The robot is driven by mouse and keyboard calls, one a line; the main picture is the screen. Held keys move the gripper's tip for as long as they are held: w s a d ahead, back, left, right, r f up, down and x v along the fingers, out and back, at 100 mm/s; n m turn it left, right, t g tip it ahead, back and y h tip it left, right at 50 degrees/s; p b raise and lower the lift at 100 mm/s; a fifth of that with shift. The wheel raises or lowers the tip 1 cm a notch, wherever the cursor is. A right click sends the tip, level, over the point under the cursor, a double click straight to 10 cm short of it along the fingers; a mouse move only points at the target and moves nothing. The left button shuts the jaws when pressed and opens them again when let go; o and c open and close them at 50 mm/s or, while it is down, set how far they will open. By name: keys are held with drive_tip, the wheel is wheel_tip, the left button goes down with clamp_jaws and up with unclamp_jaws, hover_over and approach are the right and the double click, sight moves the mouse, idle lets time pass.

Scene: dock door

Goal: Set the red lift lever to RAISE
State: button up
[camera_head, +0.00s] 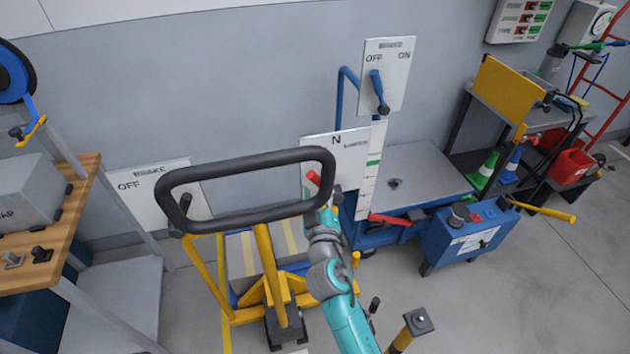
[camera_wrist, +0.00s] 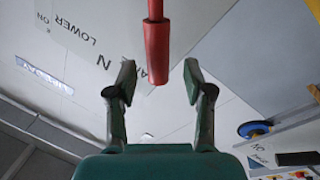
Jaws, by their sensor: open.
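The red lift lever (camera_head: 313,178) stands in front of a white plate (camera_head: 320,150) marked N and LOWER, behind the black loop handle. In the wrist view the red lever (camera_wrist: 157,50) hangs down from the top, its round end between my fingertips in the picture. The plate (camera_wrist: 85,40) behind it reads LOWER and N; a further word is mostly hidden by the lever. My gripper (camera_wrist: 158,82) is open, a finger on each side of the lever with visible gaps. In the head view my gripper (camera_head: 329,208) is just below the lever, its fingers partly hidden.
The black loop handle (camera_head: 180,178) of a yellow cart crosses in front, close to my arm. A blue lever (camera_head: 378,92) on a BRAKE plate is above right. A blue lift table (camera_head: 410,170) with a red handle (camera_head: 390,219) stands right. A yellow-black post (camera_head: 410,328) is near the front.

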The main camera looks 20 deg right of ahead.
drive_tip(key=s+a+f, duration=0.1)
drive_tip(key=s, duration=0.7)
drive_tip(key=shift+s+a, duration=0.15)
drive_tip(key=shift+a, duration=0.05)
drive_tip(key=s+d+f+g+y, duration=0.15)
drive_tip(key=s+f, duration=0.35)
drive_tip(key=s, duration=0.6)
drive_tip(key=s+d+f+g+y, duration=0.15)
drive_tip(key=s+f, duration=0.35)
drive_tip(key=s, duration=0.5)
drive_tip(key=s+d+r+m, duration=0.1)
drive_tip(key=s+r+m, duration=0.1)
drive_tip(key=s, duration=0.8)
drive_tip(key=s+r+m+g, duration=0.1)
drive_tip(key=s+r+m, duration=0.2)
drive_tip(key=s, duration=0.8)
drive_tip(key=shift+d+r, duration=0.35)
drive_tip(key=shift+r, duration=0.2)
